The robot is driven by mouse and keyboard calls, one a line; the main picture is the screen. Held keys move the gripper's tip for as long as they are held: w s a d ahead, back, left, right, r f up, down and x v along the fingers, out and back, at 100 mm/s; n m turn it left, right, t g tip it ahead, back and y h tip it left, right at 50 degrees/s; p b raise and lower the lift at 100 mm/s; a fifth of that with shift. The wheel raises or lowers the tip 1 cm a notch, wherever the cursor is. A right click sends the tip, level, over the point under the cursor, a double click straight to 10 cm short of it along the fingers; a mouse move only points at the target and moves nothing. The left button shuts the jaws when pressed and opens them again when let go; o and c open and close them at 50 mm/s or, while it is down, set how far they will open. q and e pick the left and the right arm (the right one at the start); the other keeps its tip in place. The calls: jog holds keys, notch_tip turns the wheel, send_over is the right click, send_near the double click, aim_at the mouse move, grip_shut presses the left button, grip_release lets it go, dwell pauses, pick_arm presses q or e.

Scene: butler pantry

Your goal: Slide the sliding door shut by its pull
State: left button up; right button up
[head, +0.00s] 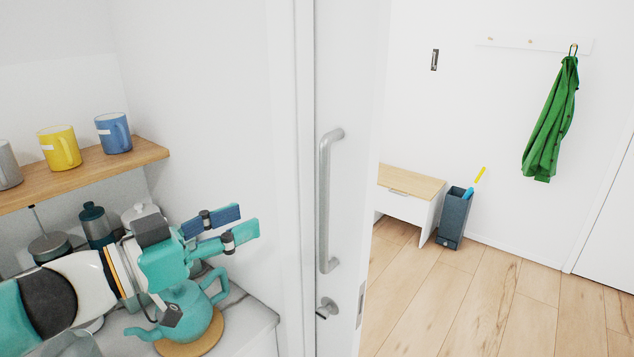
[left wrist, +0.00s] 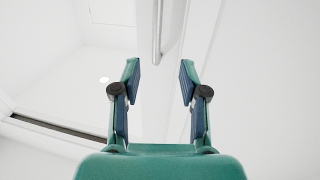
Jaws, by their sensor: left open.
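The white sliding door (head: 351,90) stands partly across the doorway, its edge facing the room beyond. Its pull, a long grey vertical bar handle (head: 324,200), is fixed to the door's face. In the left wrist view the pull (left wrist: 157,30) shows above and between the fingertips. My left gripper (head: 250,224) is open and empty, to the left of the pull and apart from it, over the counter. It also shows in the left wrist view (left wrist: 159,82), with a gap between the fingers. My right gripper is out of view.
A teal teapot (head: 187,312) stands on a round wooden mat just below my left gripper. A wooden shelf (head: 100,172) with mugs is at left. Beyond the doorway are a low bench (head: 405,201), a dark umbrella bin (head: 453,220) and clear wooden floor.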

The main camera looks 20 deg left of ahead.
aim_at(325, 185)
pick_arm(q)
jog(key=x, duration=1.6)
jog(key=shift+w+d+r, duration=0.2)
jog(key=shift+d+r, duration=0.05)
jog(key=shift+d, duration=0.05)
grip_shut()
